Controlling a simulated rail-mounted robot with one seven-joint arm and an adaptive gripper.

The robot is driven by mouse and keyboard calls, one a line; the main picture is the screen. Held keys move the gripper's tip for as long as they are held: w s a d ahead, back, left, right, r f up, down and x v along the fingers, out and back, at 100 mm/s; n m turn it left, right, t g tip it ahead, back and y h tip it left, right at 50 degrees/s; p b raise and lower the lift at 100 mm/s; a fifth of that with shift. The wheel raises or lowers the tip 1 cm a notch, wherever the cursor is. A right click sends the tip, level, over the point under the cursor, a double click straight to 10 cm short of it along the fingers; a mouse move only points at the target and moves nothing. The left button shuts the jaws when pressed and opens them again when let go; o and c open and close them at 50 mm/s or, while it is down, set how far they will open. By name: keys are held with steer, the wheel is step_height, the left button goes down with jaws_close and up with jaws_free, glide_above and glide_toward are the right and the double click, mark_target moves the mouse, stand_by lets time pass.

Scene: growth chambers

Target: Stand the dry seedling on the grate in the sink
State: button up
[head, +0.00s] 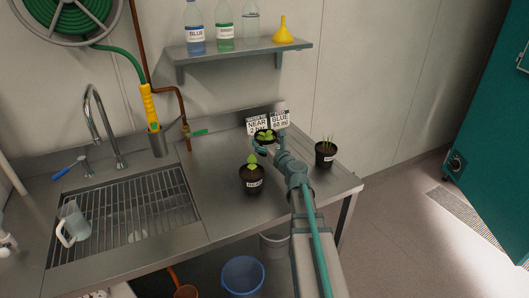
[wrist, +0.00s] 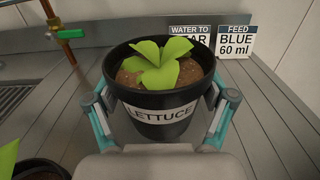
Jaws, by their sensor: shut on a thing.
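My gripper (wrist: 162,112) is shut on a black pot labelled LETTUCE (wrist: 165,128), one finger on each side. Its seedling (wrist: 160,62) has bright green leaves and stands upright in light brown, dry-looking soil. In the head view the lettuce pot (head: 265,141) is at the back of the counter, partly hidden by my gripper (head: 268,149); I cannot tell whether it touches the counter. A second seedling pot (head: 253,182) stands nearer the front, and a third (head: 325,155) stands to the right. The metal grate (head: 130,212) covers the sink at the left.
A clear jug (head: 74,222) stands on the grate's left side. The faucet (head: 100,125) rises behind the sink. The yellow hose nozzle (head: 149,105) hangs in a holder. Two signs (head: 279,118) stand behind the lettuce pot. The grate's middle and right are clear.

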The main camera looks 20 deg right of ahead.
steer(key=shift+w+d+f, duration=0.15)
steer(key=shift+w+f, duration=0.9)
steer(key=shift+f, duration=0.15)
steer(key=shift+f+b, duration=0.35)
steer(key=shift+f, duration=1.25)
steer(key=shift+f, duration=0.2)
steer(key=o, duration=1.2)
steer(key=shift+r, duration=0.15)
steer(key=shift+r, duration=0.15)
steer(key=s+b, duration=0.1)
steer(key=s, duration=1.1)
steer(key=shift+d+b, duration=0.2)
steer(key=shift+b, duration=0.15)
